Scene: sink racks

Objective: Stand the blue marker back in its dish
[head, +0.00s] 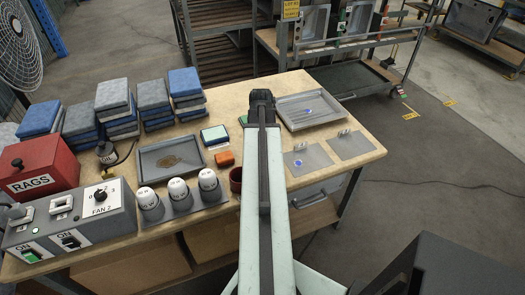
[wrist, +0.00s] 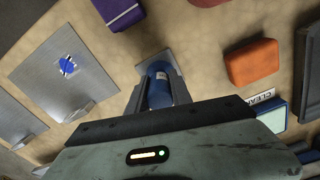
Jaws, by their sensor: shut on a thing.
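My gripper (head: 262,96) is over the table in the head view, and its dark body hides what it holds there. In the wrist view my gripper (wrist: 158,82) is shut on the blue marker (wrist: 158,92), which lies between the two grey fingers. A small grey square piece (wrist: 150,63), perhaps the dish, shows just beyond the fingertips. I cannot tell whether the marker touches it.
Grey plates (head: 307,160) lie right of my arm, with a grey tray (head: 288,102) behind them. An orange block (head: 224,157) is to the left, and shows in the wrist view (wrist: 252,62). A purple block (wrist: 118,14) is near the fingers.

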